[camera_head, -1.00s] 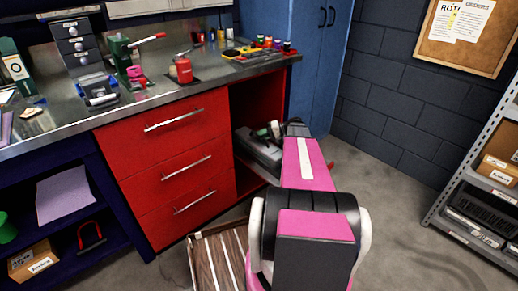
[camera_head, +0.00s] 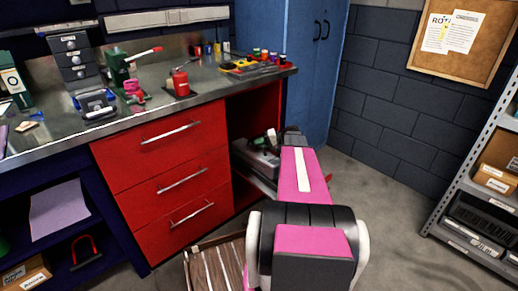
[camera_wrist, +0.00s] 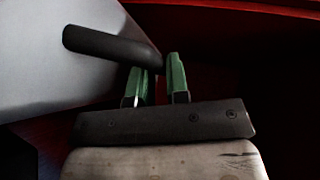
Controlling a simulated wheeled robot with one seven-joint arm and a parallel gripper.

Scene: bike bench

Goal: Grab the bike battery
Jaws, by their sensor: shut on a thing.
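The bike battery shows in the head view as a grey and black block (camera_head: 258,158) in the open red compartment at the right end of the bench. In the wrist view it is a large pale grey body (camera_wrist: 50,75) at the left with a black bar handle (camera_wrist: 100,43). My gripper (camera_wrist: 158,70) has green fingers and is shut on the end of the black handle. In the head view my gripper (camera_head: 273,136) is small and partly hidden at the compartment's mouth. The battery's lower part is hidden there by my arm.
Red drawers (camera_head: 165,185) stand left of the compartment, under the metal worktop (camera_head: 150,112) with tools. A blue cabinet (camera_head: 305,65) stands just behind on the right. A striped wooden box (camera_head: 215,265) is on the floor. A metal shelf (camera_head: 460,190) stands far right, with open floor before it.

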